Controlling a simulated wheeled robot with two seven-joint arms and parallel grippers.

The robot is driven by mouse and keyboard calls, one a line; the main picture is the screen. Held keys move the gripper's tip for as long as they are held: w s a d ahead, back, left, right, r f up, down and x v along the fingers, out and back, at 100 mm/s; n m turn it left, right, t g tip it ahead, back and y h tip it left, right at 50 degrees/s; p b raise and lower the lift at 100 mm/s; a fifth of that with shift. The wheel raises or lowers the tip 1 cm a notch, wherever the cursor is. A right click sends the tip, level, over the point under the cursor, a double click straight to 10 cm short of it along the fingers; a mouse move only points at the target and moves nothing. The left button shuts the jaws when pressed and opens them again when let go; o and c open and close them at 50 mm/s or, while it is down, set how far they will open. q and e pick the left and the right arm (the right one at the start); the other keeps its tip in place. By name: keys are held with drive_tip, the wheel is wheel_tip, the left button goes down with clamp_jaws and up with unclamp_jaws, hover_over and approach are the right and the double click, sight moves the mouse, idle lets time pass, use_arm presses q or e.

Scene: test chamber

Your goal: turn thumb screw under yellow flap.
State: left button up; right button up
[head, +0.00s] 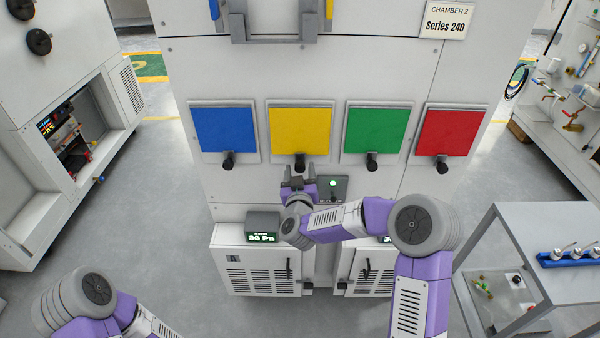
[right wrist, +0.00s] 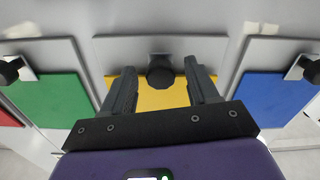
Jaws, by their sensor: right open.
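The yellow flap (head: 300,128) is a square panel on the white chamber front, between the blue and green flaps. Its black thumb screw (head: 299,161) sticks out at its lower edge. My right gripper (head: 298,169) is open just below this screw. In the right wrist view, the yellow flap (right wrist: 150,96) is upside down and partly covered by my gripper. The round black thumb screw (right wrist: 160,72) appears between the two open fingers (right wrist: 159,68), apart from both; I cannot tell how deep it sits. My left gripper is out of the picture; only its arm shows at lower left.
Blue (head: 225,130), green (head: 376,130) and red (head: 447,132) flaps have similar black screws. A grey switch box with a green light (head: 333,186) is close right of my right gripper. A pressure display (head: 262,228) is below. A grey table (head: 540,225) stands at right.

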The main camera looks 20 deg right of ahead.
drive_tip(key=shift+w, duration=0.1)
drive_tip(key=c, duration=1)
drive_tip(key=shift+c, duration=0.2)
